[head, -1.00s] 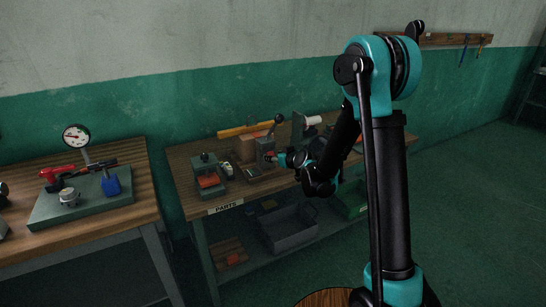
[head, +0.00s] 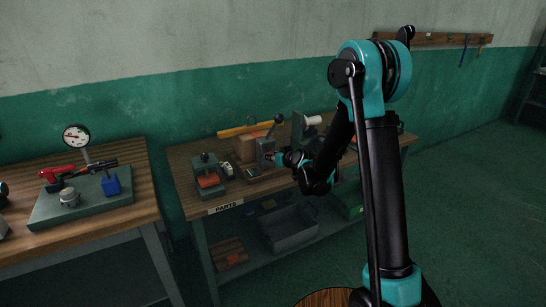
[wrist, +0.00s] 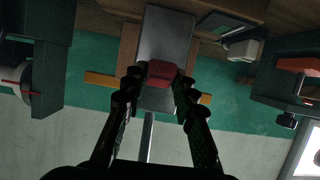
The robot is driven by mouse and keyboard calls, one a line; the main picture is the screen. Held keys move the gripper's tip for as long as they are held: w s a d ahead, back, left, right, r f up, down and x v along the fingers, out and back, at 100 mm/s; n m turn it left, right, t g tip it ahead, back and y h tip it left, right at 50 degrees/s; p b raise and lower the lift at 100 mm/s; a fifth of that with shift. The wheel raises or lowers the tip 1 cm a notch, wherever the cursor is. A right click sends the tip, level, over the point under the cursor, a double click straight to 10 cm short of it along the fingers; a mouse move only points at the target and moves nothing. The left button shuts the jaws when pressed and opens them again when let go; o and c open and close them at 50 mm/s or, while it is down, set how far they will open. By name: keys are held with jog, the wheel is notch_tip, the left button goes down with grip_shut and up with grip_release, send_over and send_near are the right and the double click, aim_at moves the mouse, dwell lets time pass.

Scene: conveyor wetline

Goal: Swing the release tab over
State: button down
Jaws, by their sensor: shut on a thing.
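The release tab (wrist: 162,72) is a small red block on the face of a grey metal housing (wrist: 164,38), seen upside down in the wrist view. My gripper (wrist: 159,80) has one finger on each side of the tab and is shut on it. In the head view the housing (head: 264,146) stands on the middle bench, and my gripper (head: 275,158) reaches it from the right. The tab is hidden behind the fingers there.
A grey-green fixture with an orange insert (head: 208,180) stands left of the housing. A dark upright plate (head: 298,130) with a white roll (head: 313,120) is close on the right. A yellow bar (head: 235,131) lies behind. The bench front (head: 235,200) is fairly clear.

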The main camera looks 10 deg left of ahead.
jog(key=shift+w+a+r+g+h, duration=0.1)
jog(key=shift+r+g+h, duration=0.3)
jog(key=shift+g+h, duration=0.45)
jog(key=shift+w+a+r+g+h, duration=0.1)
jog(key=shift+r+g+h, duration=0.35)
jog(key=shift+g, duration=0.7)
jog(key=c, duration=1.2)
grip_release()
jog(key=v, duration=1.2)
